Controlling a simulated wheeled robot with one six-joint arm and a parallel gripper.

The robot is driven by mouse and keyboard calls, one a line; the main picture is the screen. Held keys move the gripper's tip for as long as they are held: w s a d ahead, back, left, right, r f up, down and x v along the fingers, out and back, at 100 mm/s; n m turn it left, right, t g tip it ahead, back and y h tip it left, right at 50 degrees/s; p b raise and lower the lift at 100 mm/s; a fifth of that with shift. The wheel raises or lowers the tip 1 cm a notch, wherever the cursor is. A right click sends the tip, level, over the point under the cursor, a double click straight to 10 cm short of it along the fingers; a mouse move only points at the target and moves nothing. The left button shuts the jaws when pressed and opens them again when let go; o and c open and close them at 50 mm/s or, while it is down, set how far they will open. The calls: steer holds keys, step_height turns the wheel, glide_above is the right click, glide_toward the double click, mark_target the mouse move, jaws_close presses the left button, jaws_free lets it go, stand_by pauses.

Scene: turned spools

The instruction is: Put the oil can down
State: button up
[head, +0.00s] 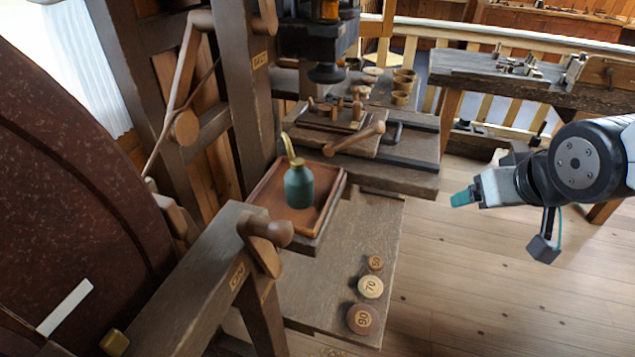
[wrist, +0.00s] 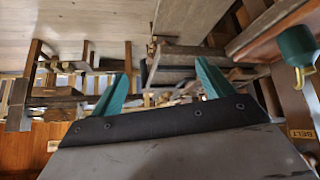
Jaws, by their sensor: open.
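The oil can (head: 299,186) is a dark green bottle shape with a brass collar and a thin pale spout. In the head view it stands upright in a shallow brown tray (head: 325,218). It also shows at the upper right edge of the wrist view (wrist: 296,47), which is turned over. My gripper (head: 464,198) is at the right of the head view, well apart from the can, over the floor. In the wrist view its two teal fingers (wrist: 159,85) stand wide apart with nothing between them.
A wooden board (head: 340,265) below the tray bears round weights marked 50 (head: 375,263), 70 (head: 371,287) and 90 (head: 362,319). A wooden handle (head: 265,232) stands close in front of the tray. A bench (head: 500,78) is behind my arm.

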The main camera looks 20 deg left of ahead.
mark_target(298, 186)
steer(key=s+a+f+n+y, duration=0.1)
steer(key=a+f+n+y, duration=0.1)
steer(key=a, duration=0.7)
steer(key=s+a+f+n+y, duration=0.1)
steer(key=a+f+n+y, duration=0.1)
steer(key=a, duration=0.8)
steer(key=s+a+f+n+y, duration=0.1)
steer(key=a+y, duration=0.3)
steer(key=a, duration=0.5)
steer(key=shift+s+a+f+n+y, duration=0.25)
steer(key=shift+s+f+n, duration=0.2)
steer(key=shift+n, duration=0.25)
steer(key=x, duration=0.7)
steer(key=shift+w+f, duration=0.25)
steer(key=shift+w, duration=0.05)
steer(key=c, duration=1.3)
